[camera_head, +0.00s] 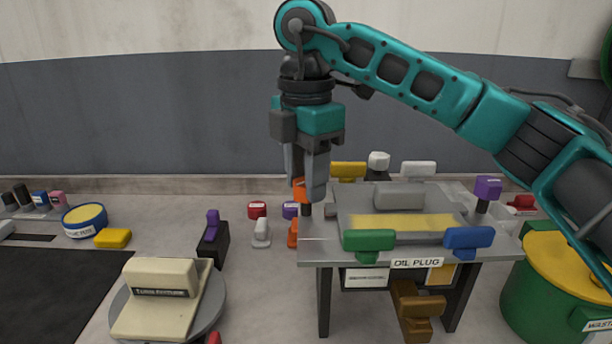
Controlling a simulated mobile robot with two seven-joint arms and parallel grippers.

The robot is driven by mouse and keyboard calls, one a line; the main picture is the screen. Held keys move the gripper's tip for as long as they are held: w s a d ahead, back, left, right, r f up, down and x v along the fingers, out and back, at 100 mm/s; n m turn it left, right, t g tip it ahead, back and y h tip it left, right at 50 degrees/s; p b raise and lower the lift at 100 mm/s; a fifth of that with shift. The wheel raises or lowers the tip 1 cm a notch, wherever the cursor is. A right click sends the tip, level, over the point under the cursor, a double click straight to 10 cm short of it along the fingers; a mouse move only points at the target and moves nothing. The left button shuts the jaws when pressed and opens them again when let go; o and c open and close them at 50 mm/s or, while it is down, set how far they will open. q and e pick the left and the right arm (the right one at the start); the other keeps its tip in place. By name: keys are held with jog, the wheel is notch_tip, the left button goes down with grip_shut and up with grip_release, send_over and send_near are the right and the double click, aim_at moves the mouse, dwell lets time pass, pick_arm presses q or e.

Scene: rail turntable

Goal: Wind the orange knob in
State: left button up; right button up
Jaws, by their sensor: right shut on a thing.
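The orange knob (299,191) sits at the back left corner of a small grey raised stand (320,250), above a short dark stem. My right gripper (308,192) points straight down over it with its fingers shut on the knob. The fingers hide much of the knob; a strip of orange shows at their left side. My left gripper is not in view.
Yellow, white, purple, blue and green handles ring the stand; a green handle (369,241) is at its front. A turntable (213,302) with a cream block stands left.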

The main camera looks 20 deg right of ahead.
jog(key=shift+m, duration=0.5)
jog(key=o, duration=1)
jog(key=shift+o, duration=0.2)
jog(key=shift+r, duration=0.15)
notch_tip(320, 180, up, 13)
jog(key=p, duration=0.2)
jog(key=shift+f, duration=0.2)
